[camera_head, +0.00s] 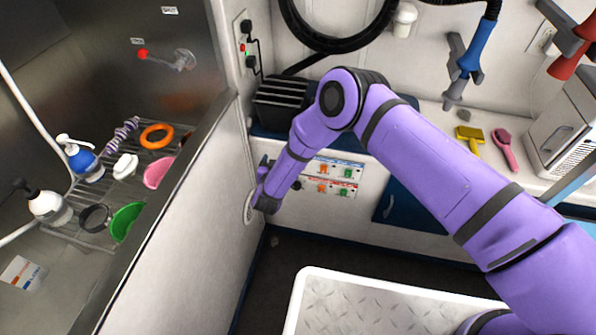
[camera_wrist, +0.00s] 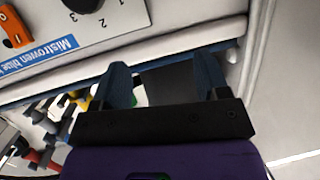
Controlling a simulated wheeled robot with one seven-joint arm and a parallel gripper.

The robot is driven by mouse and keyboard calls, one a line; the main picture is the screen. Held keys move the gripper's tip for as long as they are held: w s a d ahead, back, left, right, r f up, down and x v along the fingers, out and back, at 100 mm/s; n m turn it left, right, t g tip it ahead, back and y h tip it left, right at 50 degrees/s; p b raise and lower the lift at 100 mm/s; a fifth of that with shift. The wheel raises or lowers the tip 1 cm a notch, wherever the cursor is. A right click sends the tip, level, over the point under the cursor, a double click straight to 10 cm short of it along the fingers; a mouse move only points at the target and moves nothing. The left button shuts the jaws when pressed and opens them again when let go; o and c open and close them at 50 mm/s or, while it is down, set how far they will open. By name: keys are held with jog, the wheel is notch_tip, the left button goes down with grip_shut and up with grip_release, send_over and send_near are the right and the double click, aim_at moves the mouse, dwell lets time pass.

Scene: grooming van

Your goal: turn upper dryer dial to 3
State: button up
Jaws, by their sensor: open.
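The dryer panel (camera_head: 312,170) is on the low cabinet front, with two rows of orange and green switches. The upper dial is hidden behind my arm in that view. In the wrist view a black dial (camera_wrist: 84,4) shows at the top edge, cut off, with the numbers 1, 2 and 3 around it. A blue label lies beside it. The dial's setting cannot be read. My gripper (camera_wrist: 165,88) is open and empty, its two fingers apart from the dial. In the head view my gripper (camera_head: 266,190) is left of the panel, near the white partition.
The white partition (camera_head: 200,240) stands close on the left. A dark vented box (camera_head: 280,103) sits above the panel. A white-rimmed table (camera_head: 300,290) is below right. A yellow brush (camera_head: 471,138) and pink brush (camera_head: 505,150) lie on the counter. Dark floor lies between.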

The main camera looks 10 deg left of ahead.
jog(key=s+d+f+t+h, duration=0.2)
jog(key=s+d+f+t, duration=0.1)
jog(key=s+d+f, duration=0.4)
jog(key=w+a+f, duration=0.1)
jog(key=w, duration=1)
jog(key=shift+w+a+f+m, duration=0.15)
jog(key=shift+a+m, duration=0.15)
jog(key=shift+a, duration=0.05)
jog(key=c, duration=0.9)
